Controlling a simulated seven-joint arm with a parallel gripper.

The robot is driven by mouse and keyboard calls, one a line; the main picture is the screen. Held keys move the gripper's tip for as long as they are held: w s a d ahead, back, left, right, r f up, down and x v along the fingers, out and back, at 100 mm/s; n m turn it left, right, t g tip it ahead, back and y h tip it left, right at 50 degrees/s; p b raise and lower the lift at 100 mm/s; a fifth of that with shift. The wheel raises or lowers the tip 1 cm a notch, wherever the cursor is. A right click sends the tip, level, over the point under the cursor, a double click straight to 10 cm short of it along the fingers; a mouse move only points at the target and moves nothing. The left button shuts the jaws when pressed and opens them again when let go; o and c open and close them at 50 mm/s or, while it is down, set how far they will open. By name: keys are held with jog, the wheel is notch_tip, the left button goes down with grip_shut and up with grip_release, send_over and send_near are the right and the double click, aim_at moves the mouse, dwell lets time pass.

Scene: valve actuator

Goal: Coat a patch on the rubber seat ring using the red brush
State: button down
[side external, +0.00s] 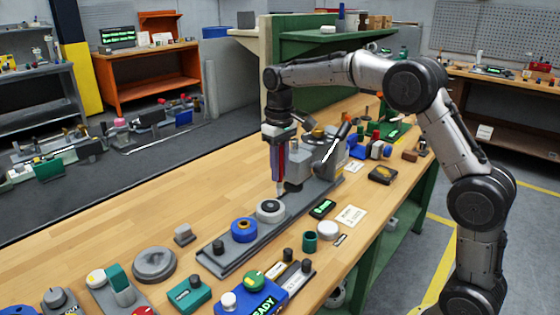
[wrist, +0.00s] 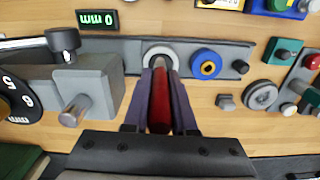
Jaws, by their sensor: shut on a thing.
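My gripper (side external: 280,165) points down over the grey base plate, shut on the red brush (wrist: 160,112). The brush's red handle shows between the fingers in the wrist view, and its pale tip (side external: 281,190) points down in the side view. A pale ring with a dark centre (side external: 270,209), which looks like the seat ring, sits on the plate just in front of the tip. In the wrist view this ring (wrist: 160,51) is partly hidden behind the brush and fingers. I cannot tell whether the tip touches it.
A blue ring with a yellow centre (side external: 244,230) sits beside the pale ring on the grey plate (side external: 232,260). Grey blocks with a dark lever (side external: 336,142) stand close to my gripper. A green display (side external: 322,208) and a white card (side external: 351,216) lie nearby.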

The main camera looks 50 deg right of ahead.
aim_at(278, 185)
jog(key=shift+f, duration=1.6)
jog(key=shift+w+f, duration=0.7)
jog(key=shift+f, duration=0.05)
jog(key=shift+w, duration=2.25)
jog(key=shift+s, duration=2.65)
jog(key=shift+w+a, duration=0.3)
jog(key=shift+w, duration=2.2)
jog(key=shift+r, duration=0.1)
jog(key=shift+s, duration=2.8)
jog(key=shift+r, duration=3.95)
